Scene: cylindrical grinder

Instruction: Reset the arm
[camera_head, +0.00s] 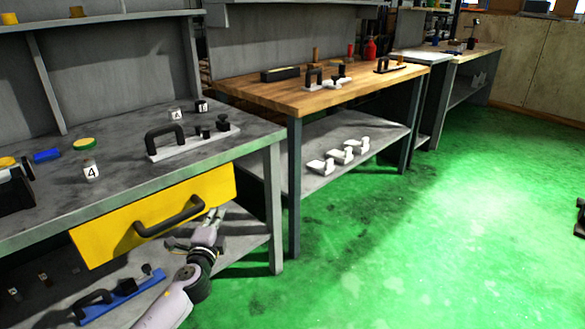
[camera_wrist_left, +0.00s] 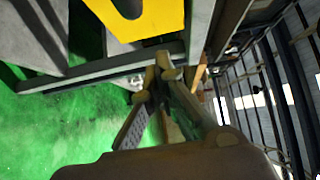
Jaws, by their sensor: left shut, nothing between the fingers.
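My left arm comes up from the bottom of the head view. Its gripper (camera_head: 217,215) is just in front of the right end of the yellow drawer (camera_head: 100,238), to the right of the drawer's dark handle (camera_head: 168,217). The fingers are shut with nothing between them. In the left wrist view the fingertips (camera_wrist_left: 163,72) meet below the yellow drawer front (camera_wrist_left: 150,18). I cannot tell whether they touch the bench. My right gripper is not in view.
The grey bench (camera_head: 120,185) holds a black-handled grey tool (camera_head: 190,142) and small marked blocks (camera_head: 91,171). A blue tool (camera_head: 115,298) lies on the shelf below. A wooden-topped bench (camera_head: 290,95) stands behind.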

